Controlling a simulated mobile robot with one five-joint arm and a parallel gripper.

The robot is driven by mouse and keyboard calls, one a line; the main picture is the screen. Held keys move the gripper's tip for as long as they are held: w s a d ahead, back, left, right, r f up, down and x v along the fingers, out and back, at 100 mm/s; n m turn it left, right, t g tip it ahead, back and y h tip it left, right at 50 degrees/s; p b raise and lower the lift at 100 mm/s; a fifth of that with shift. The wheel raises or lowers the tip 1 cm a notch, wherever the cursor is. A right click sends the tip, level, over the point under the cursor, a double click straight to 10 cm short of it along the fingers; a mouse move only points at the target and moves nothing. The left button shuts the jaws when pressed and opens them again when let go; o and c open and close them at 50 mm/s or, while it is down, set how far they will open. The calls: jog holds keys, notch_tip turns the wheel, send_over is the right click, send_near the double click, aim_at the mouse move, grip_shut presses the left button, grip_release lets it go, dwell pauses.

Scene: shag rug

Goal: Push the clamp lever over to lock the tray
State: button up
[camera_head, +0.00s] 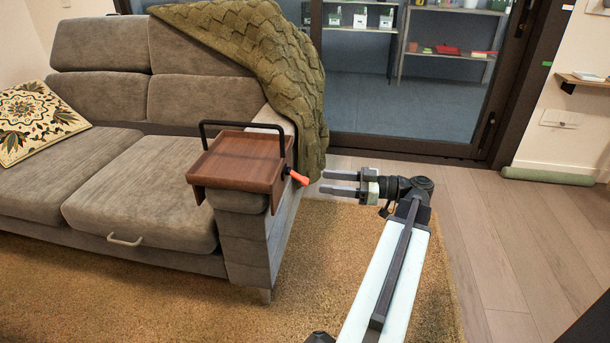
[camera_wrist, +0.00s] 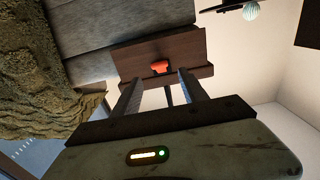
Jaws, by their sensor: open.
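A brown wooden tray (camera_head: 240,157) with a black handle bar sits over the sofa's armrest. An orange clamp lever (camera_head: 298,177) sticks out from the tray's right side, angled slightly down. It also shows in the wrist view (camera_wrist: 160,67), in front of the tray's wooden side (camera_wrist: 187,50). My gripper (camera_head: 324,182) is open and empty, just right of the lever, with its fingers pointing left toward it. In the wrist view, my gripper's fingertips (camera_wrist: 157,80) lie on either side of the lever's line. A small gap shows between the fingertips and the lever in the head view.
The grey sofa (camera_head: 140,190) fills the left side. A green knitted blanket (camera_head: 285,70) hangs over its back and arm, close behind the lever. A shag rug (camera_head: 310,250) covers the floor. Bare wood floor (camera_head: 510,240) lies clear at right.

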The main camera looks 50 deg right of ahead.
aim_at(305, 179)
jog(key=x, duration=0.7)
jog(key=shift+w+a, duration=0.2)
jog(key=shift+w, duration=0.1)
grip_shut()
jog(key=f+b, duration=0.1)
jog(key=b, duration=0.2)
jog(key=shift+w+f+t, duration=0.15)
jog(key=shift+t, duration=0.25)
jog(key=shift+y+b, duration=0.3)
jog(key=shift+b, duration=0.1)
jog(key=shift+a+r+t, duration=0.1)
jog(key=shift+r+t, duration=0.2)
